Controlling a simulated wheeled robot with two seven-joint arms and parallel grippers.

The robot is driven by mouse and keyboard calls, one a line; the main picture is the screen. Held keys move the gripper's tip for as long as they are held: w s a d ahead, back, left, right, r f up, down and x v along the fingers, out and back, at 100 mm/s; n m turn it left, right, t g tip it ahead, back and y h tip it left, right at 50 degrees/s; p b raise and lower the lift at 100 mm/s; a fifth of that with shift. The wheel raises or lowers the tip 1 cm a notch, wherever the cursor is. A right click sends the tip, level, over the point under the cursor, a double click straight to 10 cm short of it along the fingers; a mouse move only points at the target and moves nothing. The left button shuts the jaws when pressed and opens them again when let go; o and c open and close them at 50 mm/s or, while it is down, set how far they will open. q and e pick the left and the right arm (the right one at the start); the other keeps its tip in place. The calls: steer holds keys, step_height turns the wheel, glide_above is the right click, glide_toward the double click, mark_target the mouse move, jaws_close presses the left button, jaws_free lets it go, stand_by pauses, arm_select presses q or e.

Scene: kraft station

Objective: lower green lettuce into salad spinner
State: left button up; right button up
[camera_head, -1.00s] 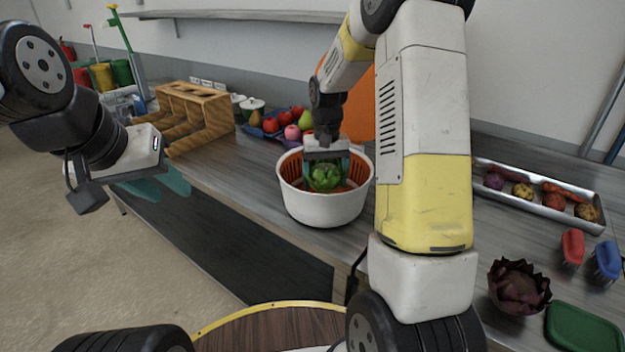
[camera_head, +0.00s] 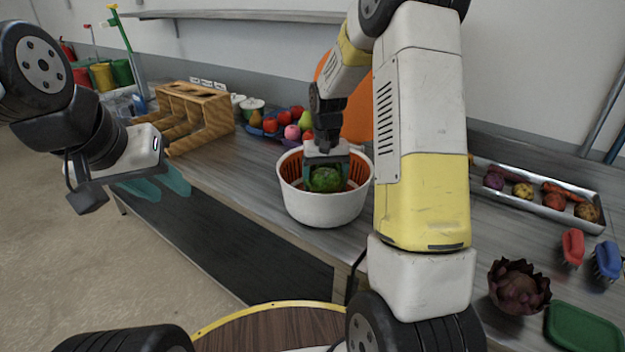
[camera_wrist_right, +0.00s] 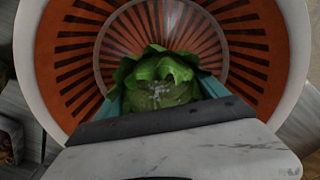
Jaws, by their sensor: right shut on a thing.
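The green lettuce (camera_head: 324,180) is inside the opening of the white salad spinner (camera_head: 322,210), which has an orange slotted basket (camera_wrist_right: 75,60). My right gripper (camera_head: 325,172) is shut on the lettuce, with its teal fingers on either side of it. The lettuce also shows in the right wrist view (camera_wrist_right: 165,85), in front of the basket's slots. I cannot tell whether it touches the basket floor. My left gripper (camera_head: 155,187) hangs at the left, away from the spinner, with its teal fingers apart and empty.
A wooden rack (camera_head: 195,115) and a blue tray of fruit (camera_head: 258,130) stand behind the spinner. At the right are a metal tray of vegetables (camera_head: 600,226), a dark artichoke-like head (camera_head: 519,287), red and blue brushes and a green board (camera_head: 583,328).

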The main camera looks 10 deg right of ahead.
mark_target(326, 170)
steer(key=shift+f, duration=1.2)
stand_by(0.4)
steer(key=o, duration=1.4)
steer(key=shift+c, duration=0.2)
step_height(326, 170, up, 8)
steer(key=shift+f, duration=0.25)
steer(key=shift+t, duration=0.5)
steer(key=s+r, duration=0.2)
steer(key=r, duration=0.1)
steer(key=s+r, duration=0.1)
steer(key=r, duration=0.1)
steer(key=shift+s+a+r, duration=0.1)
steer(key=shift+a+r, duration=0.1)
steer(key=s+a+r+t, duration=0.1)
steer(key=s+r, duration=0.2)
steer(key=s, duration=0.4)
steer(key=s+r+t+y, duration=0.1)
steer(key=s+r+t, duration=0.1)
steer(key=s, duration=0.5)
steer(key=s+a+r+n+t+y, duration=0.1)
steer(key=s+r+t, duration=0.1)
steer(key=s+r, duration=0.3)
steer(key=s, duration=0.2)
steer(key=shift+s+a, duration=0.3)
steer(key=shift+a, duration=0.05)
